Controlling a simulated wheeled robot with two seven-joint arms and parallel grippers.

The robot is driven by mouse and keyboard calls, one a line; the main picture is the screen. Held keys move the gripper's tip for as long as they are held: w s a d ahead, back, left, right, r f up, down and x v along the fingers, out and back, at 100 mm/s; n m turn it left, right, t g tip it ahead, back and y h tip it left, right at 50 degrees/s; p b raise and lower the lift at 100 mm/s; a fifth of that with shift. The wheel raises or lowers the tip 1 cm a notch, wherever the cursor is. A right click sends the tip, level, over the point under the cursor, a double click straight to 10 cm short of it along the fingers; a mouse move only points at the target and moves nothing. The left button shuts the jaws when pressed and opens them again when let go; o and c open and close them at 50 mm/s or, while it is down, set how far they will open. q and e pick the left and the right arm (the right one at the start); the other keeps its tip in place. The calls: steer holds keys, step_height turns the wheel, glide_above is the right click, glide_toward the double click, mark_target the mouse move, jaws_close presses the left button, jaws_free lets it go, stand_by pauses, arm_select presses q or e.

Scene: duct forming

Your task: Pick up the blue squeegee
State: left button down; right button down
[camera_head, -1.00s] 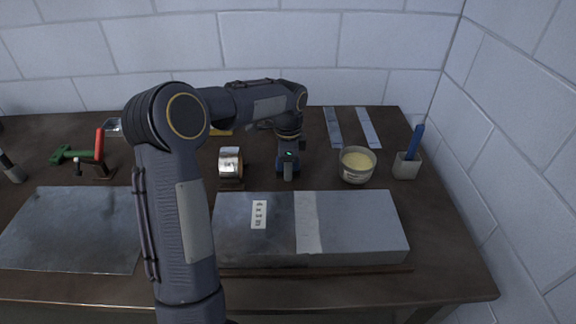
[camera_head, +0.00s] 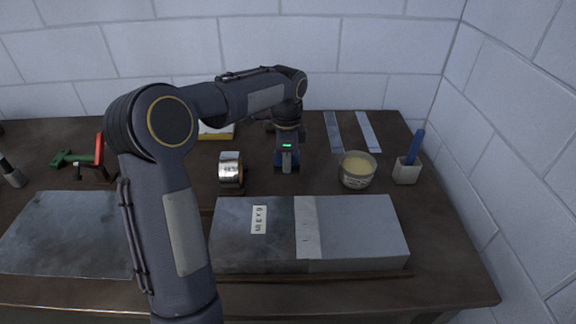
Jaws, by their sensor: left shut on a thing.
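My left arm comes in from the lower left and reaches over the table. My left gripper (camera_head: 287,164) points down behind the long grey duct, between the silver tape roll and the tub. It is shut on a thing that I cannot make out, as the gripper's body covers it. A blue handle (camera_head: 416,144) stands upright in a pale block or cup (camera_head: 407,171) at the right, well apart from the gripper. I cannot tell whether this is the squeegee. No other clearly separate blue tool shows. My right gripper is not in view.
The duct (camera_head: 355,229) lies along the table's front, beside a flat metal sheet (camera_head: 65,232). Around the gripper are the tape roll (camera_head: 230,168) and a tub of cream paste (camera_head: 356,170). Two metal strips (camera_head: 333,132) lie behind. Green and red tools (camera_head: 75,158) are at left.

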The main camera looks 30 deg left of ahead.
arm_select(q)
steer(key=s+d+r+b, duration=0.1)
steer(key=s+d+r, duration=0.2)
steer(key=s+r, duration=0.5)
steer(key=s, duration=0.4)
steer(key=shift+d, duration=0.4)
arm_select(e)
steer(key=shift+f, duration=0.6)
arm_select(q)
steer(key=shift+w, duration=0.1)
